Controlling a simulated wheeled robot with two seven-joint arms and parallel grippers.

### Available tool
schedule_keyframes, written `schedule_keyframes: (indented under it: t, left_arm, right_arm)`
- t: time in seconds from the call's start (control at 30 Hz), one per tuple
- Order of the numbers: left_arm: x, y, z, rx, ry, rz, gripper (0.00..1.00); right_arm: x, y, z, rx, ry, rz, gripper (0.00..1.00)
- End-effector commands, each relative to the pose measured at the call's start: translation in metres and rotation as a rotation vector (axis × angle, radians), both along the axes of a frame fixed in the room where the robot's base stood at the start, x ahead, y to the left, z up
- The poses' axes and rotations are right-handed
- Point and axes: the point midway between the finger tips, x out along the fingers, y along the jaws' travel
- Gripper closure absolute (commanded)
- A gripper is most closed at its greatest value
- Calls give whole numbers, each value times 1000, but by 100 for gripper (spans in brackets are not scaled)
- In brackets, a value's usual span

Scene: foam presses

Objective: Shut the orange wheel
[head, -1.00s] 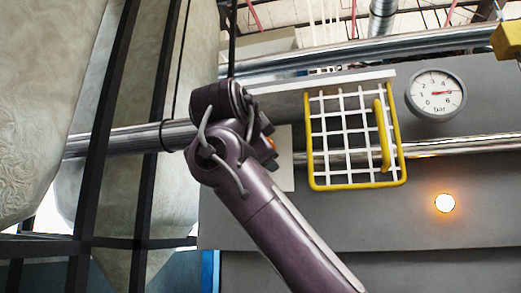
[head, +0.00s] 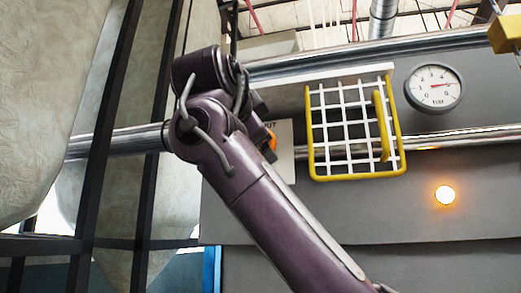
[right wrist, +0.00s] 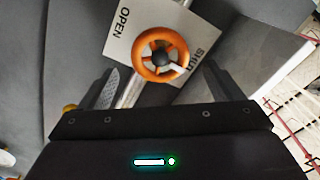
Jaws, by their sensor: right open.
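The orange wheel (right wrist: 160,54) has spokes, a dark hub and a pale pointer mark that lies toward the lower right, near the partly covered SHUT label. It sits on a pale plate (right wrist: 120,48) lettered OPEN at the left. In the head view only a sliver of the wheel (head: 271,139) and part of the plate (head: 285,150) show behind my right arm. My right gripper (right wrist: 161,70) is open, with one finger at each side of the wheel in the picture. I cannot tell whether they touch it. My left gripper is out of view.
A yellow-framed white wire guard (head: 355,130) is right of the plate, with a round gauge (head: 434,88) and a lit orange lamp (head: 445,195) beyond. A metal pipe (head: 460,138) runs across. Dark posts (head: 100,130) and large pale sheets (head: 45,100) stand at the left.

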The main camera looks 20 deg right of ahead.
Motion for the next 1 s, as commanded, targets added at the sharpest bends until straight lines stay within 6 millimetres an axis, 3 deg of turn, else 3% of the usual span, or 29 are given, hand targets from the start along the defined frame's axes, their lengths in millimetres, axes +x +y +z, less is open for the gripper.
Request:
schedule_keyframes:
  t: [0.23, 0.8, 0.93, 1.0]
  left_arm:
    - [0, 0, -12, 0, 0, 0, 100]
    - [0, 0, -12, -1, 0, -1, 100]
    - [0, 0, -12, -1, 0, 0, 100]
    - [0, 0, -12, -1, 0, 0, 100]
  right_arm:
    - [-22, 15, -1, 1, 0, -1, 14]
    - [-23, 15, 0, 0, 1, -1, 14]
    - [-10, 20, -14, -15, 33, 16, 14]
    - [10, 26, -35, -44, 83, 41, 14]
